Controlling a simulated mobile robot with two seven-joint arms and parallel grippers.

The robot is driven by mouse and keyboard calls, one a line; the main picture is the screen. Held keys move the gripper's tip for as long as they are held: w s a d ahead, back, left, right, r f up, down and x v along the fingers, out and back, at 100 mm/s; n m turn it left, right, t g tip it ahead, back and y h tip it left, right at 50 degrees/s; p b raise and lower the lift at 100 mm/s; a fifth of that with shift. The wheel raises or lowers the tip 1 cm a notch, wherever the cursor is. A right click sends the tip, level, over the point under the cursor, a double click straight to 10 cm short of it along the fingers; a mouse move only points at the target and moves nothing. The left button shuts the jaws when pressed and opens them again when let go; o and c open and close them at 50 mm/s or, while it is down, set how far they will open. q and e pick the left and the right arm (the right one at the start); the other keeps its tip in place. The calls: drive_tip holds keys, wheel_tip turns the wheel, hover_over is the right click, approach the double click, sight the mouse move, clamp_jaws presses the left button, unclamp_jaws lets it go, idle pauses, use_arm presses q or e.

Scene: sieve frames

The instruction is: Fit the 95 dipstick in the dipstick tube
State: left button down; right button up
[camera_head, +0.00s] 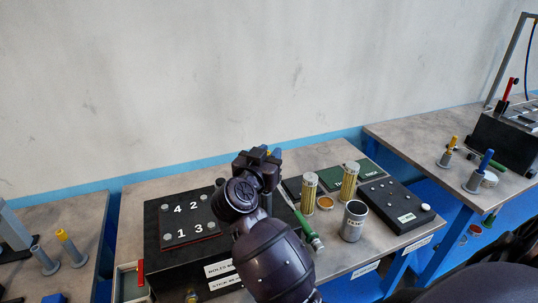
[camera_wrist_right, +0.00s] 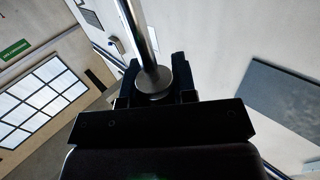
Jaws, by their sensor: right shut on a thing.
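My right gripper (camera_head: 262,160) is raised over the back of the middle table, above the black block (camera_head: 166,240). In the right wrist view its jaws (camera_wrist_right: 158,85) are shut on a thin metal rod (camera_wrist_right: 137,30) with a round grey collar, which I take to be the dipstick. I cannot pick out the dipstick tube for sure; a label reading "STICK IN" (camera_head: 222,284) is on the block's front, partly hidden by my arm. My left gripper is not in view.
A plate with numbers (camera_head: 190,222) lies on the block. Blue-topped (camera_head: 480,170) and yellow-topped (camera_head: 448,150) pieces stand on the right table.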

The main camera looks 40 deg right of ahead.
wheel_tip(320, 180, down, 8)
drive_tip(key=shift+r, duration=0.15)
idle(4.0)
drive_tip(key=o, duration=1)
drive_tip(key=shift+a, duration=0.15)
